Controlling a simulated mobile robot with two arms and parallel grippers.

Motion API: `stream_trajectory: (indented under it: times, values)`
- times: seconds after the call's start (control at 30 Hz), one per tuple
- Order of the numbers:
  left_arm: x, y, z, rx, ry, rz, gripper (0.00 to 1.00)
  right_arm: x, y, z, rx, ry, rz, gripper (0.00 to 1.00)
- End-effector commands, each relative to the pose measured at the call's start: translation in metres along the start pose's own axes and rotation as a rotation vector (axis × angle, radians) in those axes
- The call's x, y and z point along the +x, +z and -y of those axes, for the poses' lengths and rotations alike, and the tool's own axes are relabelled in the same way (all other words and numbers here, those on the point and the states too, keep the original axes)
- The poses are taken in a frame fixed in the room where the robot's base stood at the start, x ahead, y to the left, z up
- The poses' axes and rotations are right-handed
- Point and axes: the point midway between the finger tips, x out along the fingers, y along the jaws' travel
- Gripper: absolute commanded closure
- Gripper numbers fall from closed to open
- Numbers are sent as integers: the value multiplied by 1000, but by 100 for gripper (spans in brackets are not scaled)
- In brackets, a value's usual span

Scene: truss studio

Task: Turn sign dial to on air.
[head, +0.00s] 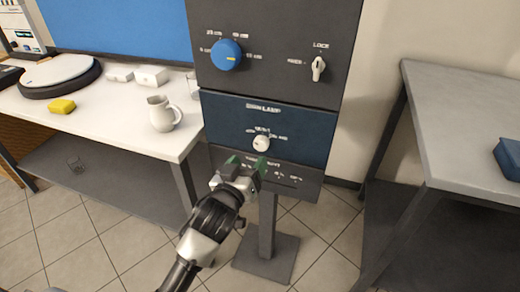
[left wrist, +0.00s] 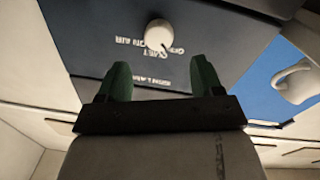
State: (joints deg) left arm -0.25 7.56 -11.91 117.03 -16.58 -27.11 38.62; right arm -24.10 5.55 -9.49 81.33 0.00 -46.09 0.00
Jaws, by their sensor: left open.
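The sign dial (head: 261,143) is a small round white knob on the dark blue sign lamp panel (head: 225,112), with small labels around it. It also shows in the left wrist view (left wrist: 158,35), upside down, with QUIET and ON AIR lettering beside it. I cannot tell which label it points at. My left gripper (head: 248,164) is just below and in front of the dial, its green fingers open and empty. In the left wrist view the fingers (left wrist: 159,64) stand apart, with the knob beyond their tips, about centred between them. My right gripper is in neither view.
Above are a blue dial (head: 226,54) and a LOCK switch (head: 318,68); a lower panel with small labels sits behind my left gripper. A grey table (head: 465,120) stands right.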

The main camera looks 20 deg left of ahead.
Motion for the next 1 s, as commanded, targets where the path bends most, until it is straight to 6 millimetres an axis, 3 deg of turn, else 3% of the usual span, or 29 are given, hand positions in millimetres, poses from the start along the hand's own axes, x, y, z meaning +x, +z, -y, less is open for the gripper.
stream_trajectory:
  times: [0.1, 0.33, 0.77, 1.0]
  values:
    - [25, 0, 0, 3, 0, -1, 34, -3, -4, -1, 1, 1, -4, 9]
    - [58, 1, 0, 2, 1, 0, 34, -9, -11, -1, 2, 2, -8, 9]
    - [68, 1, 0, 1, 0, 1, 34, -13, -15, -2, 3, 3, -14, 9]
    - [67, 1, 0, 1, 0, 1, 70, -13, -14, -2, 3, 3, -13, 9]
